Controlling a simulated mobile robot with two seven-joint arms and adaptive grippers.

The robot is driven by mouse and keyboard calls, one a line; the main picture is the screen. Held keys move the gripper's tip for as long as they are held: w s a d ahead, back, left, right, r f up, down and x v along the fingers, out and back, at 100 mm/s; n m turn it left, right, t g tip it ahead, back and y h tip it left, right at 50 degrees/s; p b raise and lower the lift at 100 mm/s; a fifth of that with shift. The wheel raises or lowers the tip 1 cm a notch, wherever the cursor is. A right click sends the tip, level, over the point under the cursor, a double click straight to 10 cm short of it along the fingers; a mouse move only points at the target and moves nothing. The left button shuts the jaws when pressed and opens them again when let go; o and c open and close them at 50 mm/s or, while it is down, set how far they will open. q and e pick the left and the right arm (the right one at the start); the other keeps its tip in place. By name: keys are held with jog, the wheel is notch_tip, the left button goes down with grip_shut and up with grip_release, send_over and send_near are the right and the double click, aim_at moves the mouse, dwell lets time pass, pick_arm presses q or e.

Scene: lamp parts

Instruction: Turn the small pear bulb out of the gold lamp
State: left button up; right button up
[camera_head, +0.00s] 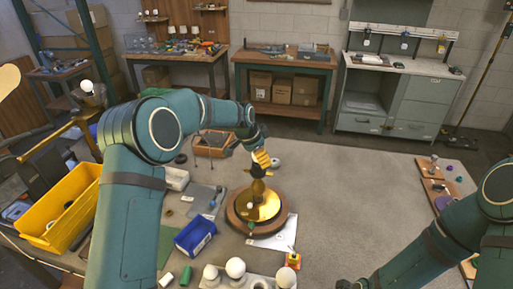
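The gold lamp (258,203) stands on a round wooden turntable (240,222) near the middle of the table. My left gripper (262,159) is at the top of the lamp, pointing down at its socket end. Its fingers are small and overlap the lamp top, so I cannot tell whether they are closed on anything. The small pear bulb cannot be made out clearly there. My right arm is at the lower right, and its gripper is out of view.
Several white bulbs (235,267) sit in a pale holder at the front edge. A blue bin (195,235) is left of the turntable, and a yellow bin (62,212) is at the far left. Wooden boards with small parts (432,186) lie at right. The table's right middle is clear.

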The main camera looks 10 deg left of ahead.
pick_arm(q)
jog(key=shift+f, duration=0.15)
jog(key=c, duration=1.1)
jog(key=shift+d+n+y+b, duration=0.1)
jog(key=shift+n+y+b, duration=0.3)
jog(key=shift+n, duration=0.6)
pick_arm(e)
jog(key=shift+f, duration=0.3)
pick_arm(q)
jog(key=n+y, duration=0.1)
jog(key=n, duration=0.2)
jog(key=shift+t, duration=0.4)
pick_arm(e)
jog(key=shift+f, duration=0.2)
pick_arm(q)
jog(key=shift+w+n+y, duration=0.1)
jog(key=shift+n+y, duration=0.4)
jog(key=shift+n, duration=0.5)
jog(key=shift+a, duration=0.2)
